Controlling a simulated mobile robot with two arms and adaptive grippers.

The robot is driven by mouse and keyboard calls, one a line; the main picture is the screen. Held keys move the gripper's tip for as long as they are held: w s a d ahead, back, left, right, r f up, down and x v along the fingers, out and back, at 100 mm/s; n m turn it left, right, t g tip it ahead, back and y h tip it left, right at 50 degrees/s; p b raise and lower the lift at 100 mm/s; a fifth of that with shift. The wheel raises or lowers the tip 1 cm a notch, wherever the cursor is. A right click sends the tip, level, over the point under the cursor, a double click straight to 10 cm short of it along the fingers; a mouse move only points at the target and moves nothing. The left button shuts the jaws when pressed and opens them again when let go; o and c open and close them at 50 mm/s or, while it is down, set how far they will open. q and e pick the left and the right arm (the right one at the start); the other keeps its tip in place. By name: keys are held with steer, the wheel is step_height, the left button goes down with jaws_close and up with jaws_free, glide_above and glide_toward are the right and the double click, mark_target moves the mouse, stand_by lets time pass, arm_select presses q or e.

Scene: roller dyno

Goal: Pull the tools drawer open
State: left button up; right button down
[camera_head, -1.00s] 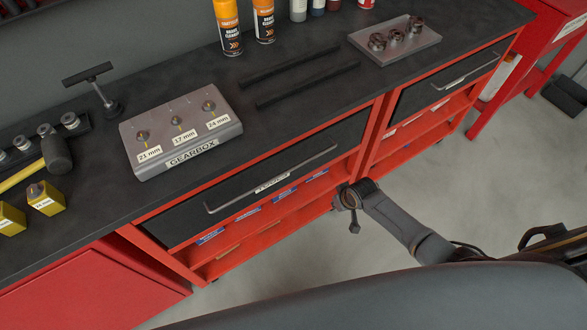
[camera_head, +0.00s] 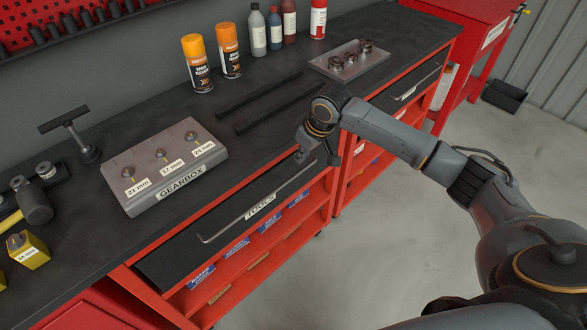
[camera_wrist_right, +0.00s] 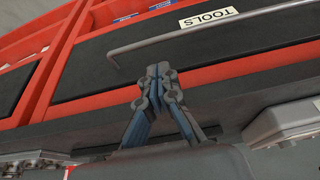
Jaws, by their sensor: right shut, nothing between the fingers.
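The tools drawer (camera_head: 185,258) has a dark front in the red bench frame and looks shut. Its long grey bar handle (camera_head: 225,228) runs along the front, with a white "TOOLS" label (camera_head: 261,206) beside it. My right gripper (camera_head: 304,154) is above the drawer's right end, near the right end of the handle. In the right wrist view the gripper (camera_wrist_right: 158,70) is shut and empty, with its fingertips close to the handle (camera_wrist_right: 200,33) but apart from it in the picture. The label (camera_wrist_right: 208,18) appears upside down there. My left gripper is not in view.
A gearbox block (camera_head: 165,172) stands on the dark benchtop (camera_head: 100,225) behind the drawer. Two black bars (camera_head: 260,95), spray cans (camera_head: 197,63) and a grey tray (camera_head: 350,62) lie or stand farther back. A second drawer (camera_head: 415,85) is to the right. The floor in front is clear.

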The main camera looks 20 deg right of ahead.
steer(key=x, duration=0.8)
steer(key=shift+w+d+f, duration=0.2)
steer(key=shift+w+d, duration=0.05)
steer(key=shift+w, duration=0.2)
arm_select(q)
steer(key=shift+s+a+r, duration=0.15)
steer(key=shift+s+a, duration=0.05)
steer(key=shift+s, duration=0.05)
